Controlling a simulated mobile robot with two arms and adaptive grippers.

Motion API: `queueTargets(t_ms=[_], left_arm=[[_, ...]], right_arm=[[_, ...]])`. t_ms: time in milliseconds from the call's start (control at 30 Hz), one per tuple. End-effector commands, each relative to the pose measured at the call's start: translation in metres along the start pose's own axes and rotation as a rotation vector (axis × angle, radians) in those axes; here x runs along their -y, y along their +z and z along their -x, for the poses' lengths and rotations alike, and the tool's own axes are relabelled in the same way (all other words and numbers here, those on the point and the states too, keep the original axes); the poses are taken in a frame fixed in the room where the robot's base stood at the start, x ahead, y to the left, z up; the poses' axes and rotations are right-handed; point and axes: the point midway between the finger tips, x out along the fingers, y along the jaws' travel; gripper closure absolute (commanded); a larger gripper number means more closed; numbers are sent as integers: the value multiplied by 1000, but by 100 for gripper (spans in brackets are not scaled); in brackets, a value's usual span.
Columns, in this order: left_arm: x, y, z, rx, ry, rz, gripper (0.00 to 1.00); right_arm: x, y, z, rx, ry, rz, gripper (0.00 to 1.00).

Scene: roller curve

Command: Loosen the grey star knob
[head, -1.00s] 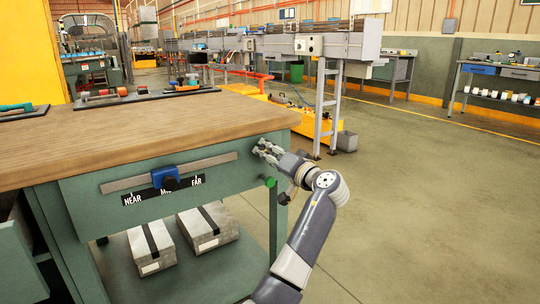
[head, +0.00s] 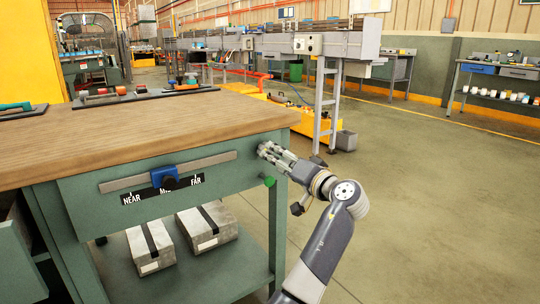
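My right gripper (head: 266,150) is at the right end of the green bench front, just under the wooden top, with its fingers pointing at the panel. I cannot tell how far its fingers are apart. No grey star knob shows clearly; anything between or behind the fingers is hidden. A green knob (head: 269,181) sits just below the gripper on the bench front. A blue slider block (head: 164,174) with a dark knob (head: 170,184) sits on a grey rail (head: 210,164) left of the gripper. My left gripper is not in view.
The wooden bench top (head: 150,125) is mostly bare, with a dark tool tray (head: 145,96) along its back. A NEAR–FAR label (head: 145,193) is under the rail. Two grey boxes (head: 207,227) lie on the lower shelf. The floor right of the bench is open.

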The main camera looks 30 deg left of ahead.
Motion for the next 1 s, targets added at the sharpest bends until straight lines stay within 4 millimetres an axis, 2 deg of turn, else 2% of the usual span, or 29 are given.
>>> queueTargets(t_ms=[100,333,500,1000], left_arm=[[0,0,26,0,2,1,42],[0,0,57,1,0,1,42],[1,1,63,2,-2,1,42],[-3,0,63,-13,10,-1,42]], right_arm=[[0,0,0,0,0,0,60],[0,0,0,0,0,0,60],[0,0,0,0,0,0,60],[0,0,0,0,0,0,60]])
